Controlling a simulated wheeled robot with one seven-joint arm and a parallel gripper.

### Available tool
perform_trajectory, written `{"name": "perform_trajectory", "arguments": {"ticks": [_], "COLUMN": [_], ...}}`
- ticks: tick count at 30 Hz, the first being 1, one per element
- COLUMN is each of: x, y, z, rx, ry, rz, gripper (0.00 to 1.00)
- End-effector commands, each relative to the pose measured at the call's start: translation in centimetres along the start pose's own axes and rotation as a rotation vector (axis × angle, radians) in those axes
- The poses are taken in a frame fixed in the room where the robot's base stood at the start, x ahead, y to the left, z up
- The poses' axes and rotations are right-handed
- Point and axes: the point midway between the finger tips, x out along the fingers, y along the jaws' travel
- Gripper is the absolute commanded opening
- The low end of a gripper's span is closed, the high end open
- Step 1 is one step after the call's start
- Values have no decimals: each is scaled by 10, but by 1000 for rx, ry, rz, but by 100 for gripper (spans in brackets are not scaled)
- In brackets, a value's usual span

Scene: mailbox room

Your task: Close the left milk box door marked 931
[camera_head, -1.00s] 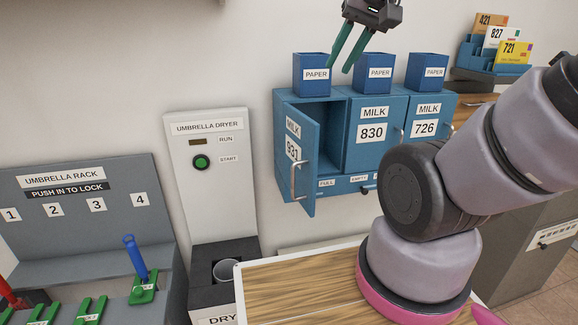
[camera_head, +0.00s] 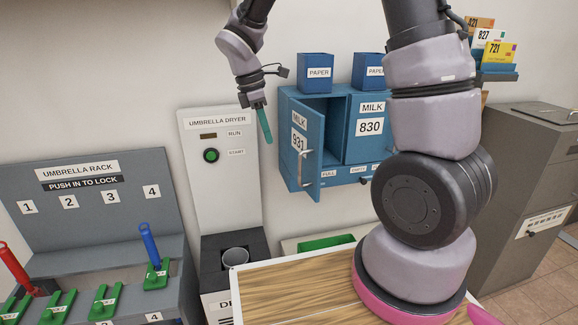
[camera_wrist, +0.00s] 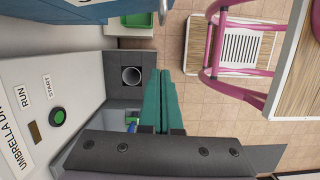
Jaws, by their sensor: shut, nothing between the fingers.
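The blue milk box door marked 931 (camera_head: 299,150) is the left one of the wall cabinet and stands swung outward, with the dark compartment (camera_head: 318,115) showing behind it. It has a silver handle (camera_head: 304,167) near its free edge. My gripper (camera_head: 265,138) is to the left of the door, in front of the umbrella dryer, pointing down and apart from the door. In the wrist view its teal fingers (camera_wrist: 164,100) lie together with nothing between them. A blue surface with a silver handle (camera_wrist: 163,12) shows at the top of that view.
The milk door marked 830 (camera_head: 369,128) is shut. Blue paper boxes (camera_head: 316,68) stand on the cabinet. The umbrella dryer (camera_head: 222,185) is left of the cabinet, and the umbrella rack (camera_head: 95,190) is further left. A wooden tabletop (camera_head: 290,290) lies below.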

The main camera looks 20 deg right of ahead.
Motion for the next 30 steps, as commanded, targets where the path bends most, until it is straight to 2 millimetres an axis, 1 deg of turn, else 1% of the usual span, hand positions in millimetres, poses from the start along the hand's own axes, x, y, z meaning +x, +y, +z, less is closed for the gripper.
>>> {"name": "perform_trajectory", "arguments": {"ticks": [5, 15, 17, 19, 24, 30], "x": [19, 91, 102, 103, 108, 109], "y": [0, -1, -1, 0, 0, 0], "z": [0, 0, 0, 14, 32, 39], "rx": [-6, -5, -4, 3, 1, -1], "ry": [-3, -4, -3, -1, -1, -1], "rz": [-3, -5, -5, -1, -1, 0], "gripper": [0, 0, 0, 0, 0, 0]}}
